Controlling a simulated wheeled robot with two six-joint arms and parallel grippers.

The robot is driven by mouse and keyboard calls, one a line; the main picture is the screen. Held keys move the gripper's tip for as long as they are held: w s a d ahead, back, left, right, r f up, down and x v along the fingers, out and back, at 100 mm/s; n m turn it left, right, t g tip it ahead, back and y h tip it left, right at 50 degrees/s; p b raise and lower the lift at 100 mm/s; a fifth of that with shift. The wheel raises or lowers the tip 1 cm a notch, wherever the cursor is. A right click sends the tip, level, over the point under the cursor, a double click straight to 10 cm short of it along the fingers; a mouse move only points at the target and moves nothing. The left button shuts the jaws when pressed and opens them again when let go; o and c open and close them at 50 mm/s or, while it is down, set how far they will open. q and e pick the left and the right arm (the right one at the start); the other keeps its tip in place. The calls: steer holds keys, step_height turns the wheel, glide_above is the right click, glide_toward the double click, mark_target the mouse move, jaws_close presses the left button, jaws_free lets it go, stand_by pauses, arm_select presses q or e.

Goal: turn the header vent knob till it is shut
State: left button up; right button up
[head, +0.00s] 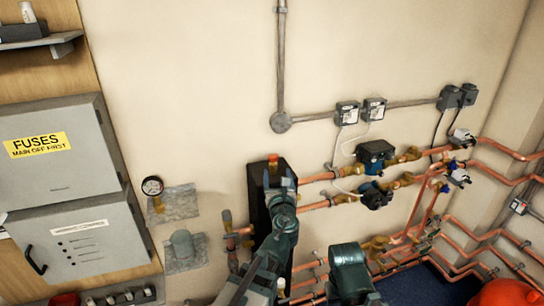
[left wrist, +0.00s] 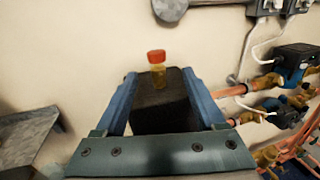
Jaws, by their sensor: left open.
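The header vent knob is a small red cap (head: 272,158) on a brass stem, on top of the tall black header (head: 257,200) at the wall. In the left wrist view the red knob (left wrist: 156,56) stands upright above the black header (left wrist: 160,108). My left gripper (head: 283,183) is open, in front of the header's upper part. In the left wrist view its blue fingers (left wrist: 159,73) are well apart, with the knob showing in the gap between their tips. I see no contact with the knob. My right gripper is not in view.
Copper pipes (head: 322,178) with valves and two pumps (head: 375,155) run right of the header. A pressure gauge (head: 152,186) and grey fuse boxes (head: 55,150) are to the left. A red rounded object (head: 505,293) is at bottom right.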

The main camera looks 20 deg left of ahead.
mark_target(273, 158)
arm_select(q)
steer(key=x, duration=1.3)
steer(key=shift+w+a, duration=0.2)
steer(key=shift+a, duration=0.25)
jaws_close()
